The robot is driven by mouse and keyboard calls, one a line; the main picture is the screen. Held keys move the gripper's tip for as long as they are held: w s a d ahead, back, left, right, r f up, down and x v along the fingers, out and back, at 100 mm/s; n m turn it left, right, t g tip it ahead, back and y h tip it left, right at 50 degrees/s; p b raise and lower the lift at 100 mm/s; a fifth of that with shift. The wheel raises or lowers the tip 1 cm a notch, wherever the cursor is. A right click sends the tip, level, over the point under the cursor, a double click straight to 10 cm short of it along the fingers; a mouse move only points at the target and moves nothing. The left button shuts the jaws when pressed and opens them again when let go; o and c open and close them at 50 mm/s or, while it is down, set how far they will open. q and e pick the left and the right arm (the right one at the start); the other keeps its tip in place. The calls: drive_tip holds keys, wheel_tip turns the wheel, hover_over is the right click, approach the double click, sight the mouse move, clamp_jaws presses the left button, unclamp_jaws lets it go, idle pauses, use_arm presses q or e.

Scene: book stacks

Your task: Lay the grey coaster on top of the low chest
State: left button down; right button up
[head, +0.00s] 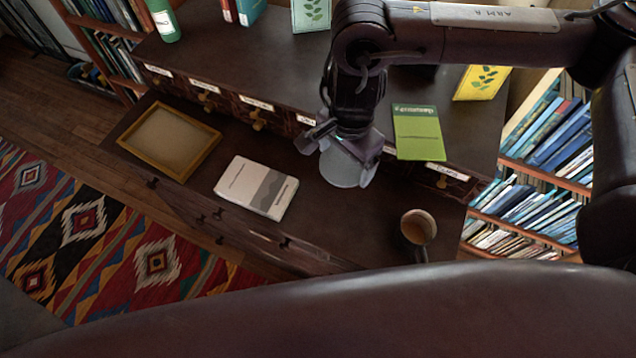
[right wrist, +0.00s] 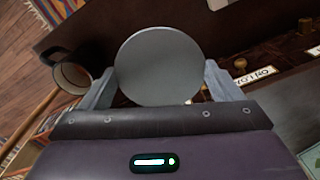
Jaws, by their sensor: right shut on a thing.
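The grey coaster (head: 345,170) is a flat round disc held in my right gripper (head: 343,146), which points down. In the right wrist view the coaster (right wrist: 158,66) sits between the two fingers of the right gripper (right wrist: 160,88), its round face to the camera. The low chest (head: 325,225) looks to be the dark lower top with small knobs along its front. The coaster is over this top; I cannot tell how high. My left gripper is not in view.
Behind rises a unit with labelled drawers (head: 255,103), bearing a green book (head: 418,132). Bare top shows between white book and cup.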

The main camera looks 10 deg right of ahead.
drive_tip(key=b, duration=0.2)
hover_over(339, 204)
wheel_tip(339, 204, down, 13)
drive_tip(key=shift+s+a+r, duration=0.1)
drive_tip(key=shift+r, duration=0.05)
wheel_tip(339, 204, down, 4)
drive_tip(key=shift+f+b, duration=0.25)
drive_tip(key=shift+b, duration=0.4)
drive_tip(key=shift+f, duration=0.15)
drive_tip(key=shift+f, duration=0.15)
drive_tip(key=o, duration=0.8)
